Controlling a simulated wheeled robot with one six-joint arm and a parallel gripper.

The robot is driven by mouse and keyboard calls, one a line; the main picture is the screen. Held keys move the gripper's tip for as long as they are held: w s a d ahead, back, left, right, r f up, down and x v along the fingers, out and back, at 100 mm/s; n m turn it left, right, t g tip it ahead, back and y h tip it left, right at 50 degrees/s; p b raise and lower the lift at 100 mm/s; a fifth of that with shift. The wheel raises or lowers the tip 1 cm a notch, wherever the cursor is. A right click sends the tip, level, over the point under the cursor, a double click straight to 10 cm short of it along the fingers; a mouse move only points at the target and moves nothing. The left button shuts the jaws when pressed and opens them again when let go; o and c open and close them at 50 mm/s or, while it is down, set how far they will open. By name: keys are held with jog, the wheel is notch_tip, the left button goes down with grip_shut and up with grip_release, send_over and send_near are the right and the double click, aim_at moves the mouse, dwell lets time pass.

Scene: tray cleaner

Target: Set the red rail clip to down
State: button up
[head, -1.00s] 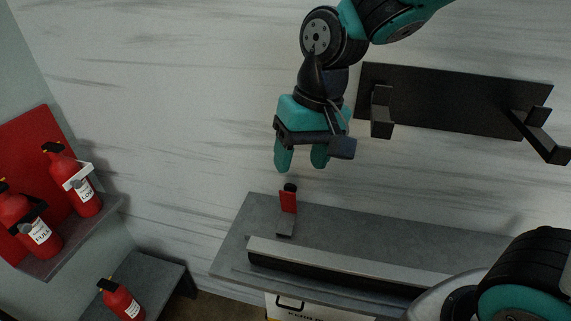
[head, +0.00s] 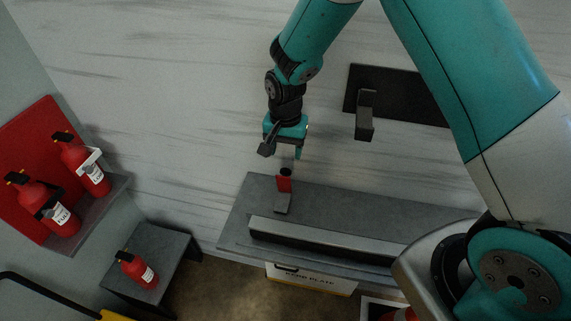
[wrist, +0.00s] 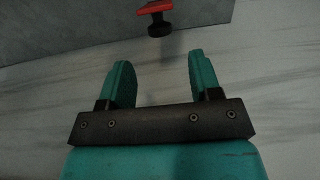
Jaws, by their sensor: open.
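The red rail clip (head: 284,184) stands upright at the left part of a grey shelf, with a black round top and a grey base. In the wrist view the clip (wrist: 155,8) shows at the top edge as a red bar with a black knob, beyond the fingertips. My gripper (head: 299,154) is just above the clip in the head view, apart from it. In the wrist view its two teal fingers (wrist: 158,68) are spread with nothing between them.
The grey shelf (head: 350,207) carries a long raised rail (head: 320,238) at its front. A black wall bracket (head: 366,115) is right of my gripper. Red extinguishers (head: 90,172) stand on a ledge at left, another (head: 138,270) on a low grey table (head: 165,243).

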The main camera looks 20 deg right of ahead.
aim_at(285, 169)
notch_tip(285, 169, down, 8)
jog(key=shift+r+p, duration=0.15)
jog(key=shift+p, duration=0.75)
grip_shut()
